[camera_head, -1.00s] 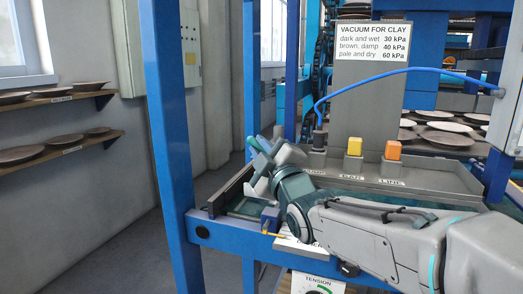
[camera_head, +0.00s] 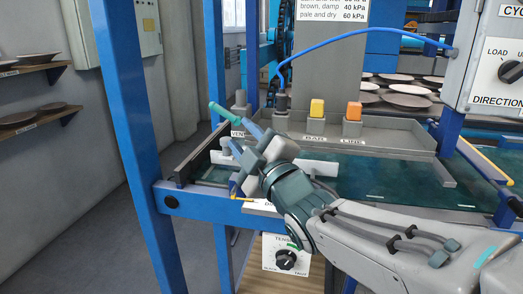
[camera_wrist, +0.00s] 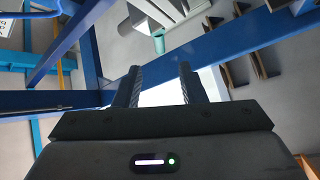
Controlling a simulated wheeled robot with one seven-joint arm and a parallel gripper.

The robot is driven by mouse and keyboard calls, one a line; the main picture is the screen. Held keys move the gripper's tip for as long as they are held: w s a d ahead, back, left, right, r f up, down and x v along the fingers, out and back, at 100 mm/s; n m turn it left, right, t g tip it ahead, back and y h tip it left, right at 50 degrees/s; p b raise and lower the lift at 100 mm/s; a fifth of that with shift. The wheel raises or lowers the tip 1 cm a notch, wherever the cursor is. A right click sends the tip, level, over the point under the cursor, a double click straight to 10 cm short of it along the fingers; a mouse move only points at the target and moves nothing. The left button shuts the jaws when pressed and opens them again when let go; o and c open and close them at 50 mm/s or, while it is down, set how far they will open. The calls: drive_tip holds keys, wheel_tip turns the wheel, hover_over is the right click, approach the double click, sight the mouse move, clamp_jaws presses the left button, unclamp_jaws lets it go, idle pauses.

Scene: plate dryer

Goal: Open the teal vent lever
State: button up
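The teal vent lever (camera_head: 224,113) sticks out up and to the left above the left end of the grey control panel, by a partly covered label (camera_head: 237,130). In the wrist view a small teal piece (camera_wrist: 158,43), seemingly the lever, shows beyond the fingers against a pale grey part. My gripper (camera_head: 245,141) is just below and right of the lever, pointing up and left, apart from it as far as I can tell. In the wrist view its two fingers (camera_wrist: 160,86) stand apart with nothing between them. My gripper partly hides the lever's base.
A yellow-topped control (camera_head: 317,108) and an orange-topped one (camera_head: 353,111) stand to the right on the panel. A blue hose (camera_head: 365,44) arches above. A blue frame post (camera_head: 133,120) stands left, and a blue beam (camera_head: 200,205) runs below my gripper.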

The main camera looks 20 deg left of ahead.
drive_tip(key=shift+v, duration=2.2)
